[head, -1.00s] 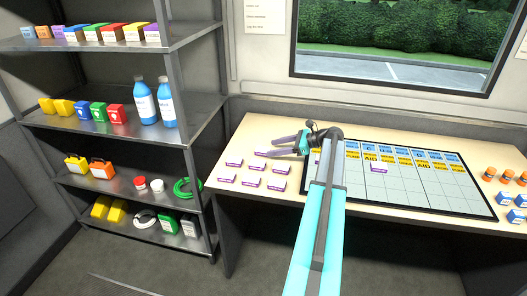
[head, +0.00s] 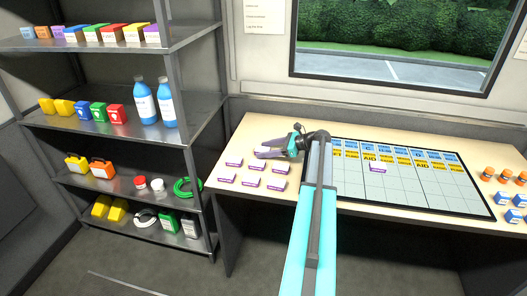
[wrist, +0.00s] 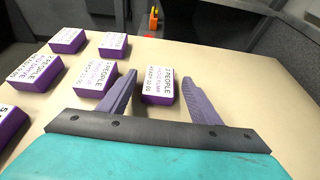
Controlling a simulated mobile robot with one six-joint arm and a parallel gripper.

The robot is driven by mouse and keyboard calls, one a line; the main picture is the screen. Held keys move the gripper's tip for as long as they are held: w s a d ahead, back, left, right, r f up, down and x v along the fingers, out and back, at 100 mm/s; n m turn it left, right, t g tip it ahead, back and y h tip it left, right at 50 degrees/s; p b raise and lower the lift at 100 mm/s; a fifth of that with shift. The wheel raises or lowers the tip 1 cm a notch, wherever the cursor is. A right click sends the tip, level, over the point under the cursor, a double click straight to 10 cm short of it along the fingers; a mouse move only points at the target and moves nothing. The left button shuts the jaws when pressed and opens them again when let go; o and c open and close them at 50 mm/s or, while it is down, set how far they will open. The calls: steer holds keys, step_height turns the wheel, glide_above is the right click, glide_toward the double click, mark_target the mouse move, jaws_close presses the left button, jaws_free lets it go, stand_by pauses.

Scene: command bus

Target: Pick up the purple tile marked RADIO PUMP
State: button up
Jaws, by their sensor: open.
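My gripper (head: 258,153) is open above the left part of the table, over the back of a group of purple tiles with white tops. In the wrist view, one purple tile (wrist: 158,86) lies ahead, between the lines of my two spread fingers. Its top reads PEOPLE; the smaller lines are hard to read, so I cannot be sure it is RADIO PUMP. Another purple tile (wrist: 95,79) lies just left of the left finger. More tiles, such as this one (wrist: 34,72), lie further left. No tile is held.
A gridded board (head: 430,192) with blue and yellow tiles and one purple tile (head: 377,169) lies to the right. Orange-capped jars (head: 505,176) and blue boxes (head: 513,216) stand at the right end. A metal shelf unit (head: 189,130) stands left of the table.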

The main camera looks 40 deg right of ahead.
mark_target(266, 150)
steer(key=c, duration=1.1)
steer(key=shift+r, duration=0.1)
steer(key=shift+c, duration=0.2)
steer(key=shift+r, duration=0.75)
step_height(266, 150, up, 2)
steer(key=shift+b, duration=0.45)
steer(key=s+a, duration=0.3)
steer(key=a, duration=0.1)
steer(key=s+a+r+b, duration=0.1)
steer(key=s+a, duration=0.2)
steer(key=a, duration=0.1)
steer(key=s+a, duration=0.3)
steer(key=a, duration=0.2)
steer(key=shift+s+r+b, duration=0.1)
steer(key=shift+r+b, duration=0.1)
steer(key=shift+b, duration=0.2)
steer(key=shift+a, duration=0.1)
